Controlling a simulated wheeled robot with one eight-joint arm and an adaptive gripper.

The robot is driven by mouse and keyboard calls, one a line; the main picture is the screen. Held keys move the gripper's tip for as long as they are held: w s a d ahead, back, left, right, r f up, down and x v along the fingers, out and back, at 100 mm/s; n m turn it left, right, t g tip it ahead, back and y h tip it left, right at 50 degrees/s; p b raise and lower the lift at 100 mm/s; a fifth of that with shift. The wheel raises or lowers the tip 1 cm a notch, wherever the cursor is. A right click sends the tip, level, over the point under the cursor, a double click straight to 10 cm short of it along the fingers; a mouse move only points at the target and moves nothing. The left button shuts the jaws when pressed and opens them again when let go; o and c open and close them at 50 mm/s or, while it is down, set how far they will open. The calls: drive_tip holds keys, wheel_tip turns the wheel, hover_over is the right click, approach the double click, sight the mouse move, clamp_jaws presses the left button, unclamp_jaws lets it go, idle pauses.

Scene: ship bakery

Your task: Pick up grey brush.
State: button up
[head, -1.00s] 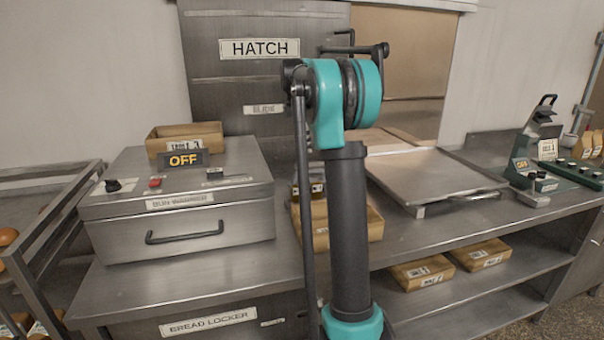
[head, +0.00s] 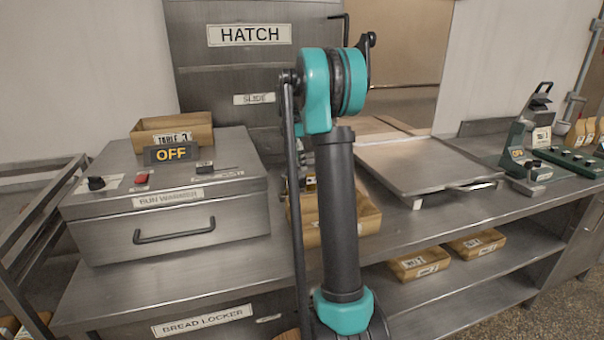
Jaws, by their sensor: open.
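I cannot make out a grey brush in the head view. My arm stands upright in the middle of the picture and hides part of the counter behind it. My gripper cannot be made out.
A steel bun warmer (head: 170,222) reading OFF carries a wooden box (head: 197,135) at left. A flat steel tray (head: 425,165) and a green scale-like device (head: 517,155) stand to the right. The front right counter is clear.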

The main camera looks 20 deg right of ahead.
sight(303, 172)
drive_tip(key=shift+d+f, duration=0.25)
drive_tip(key=shift+f, duration=0.65)
drive_tip(key=shift+d+f, duration=0.25)
drive_tip(key=shift+f, duration=0.7)
drive_tip(key=shift+d+f, duration=0.25)
drive_tip(key=shift+f, duration=0.65)
drive_tip(key=shift+c, duration=0.6)
drive_tip(key=c, duration=1.3)
drive_tip(key=shift+r, duration=0.15)
wheel_tip(303, 172, up, 20)
drive_tip(key=shift+f, duration=0.1)
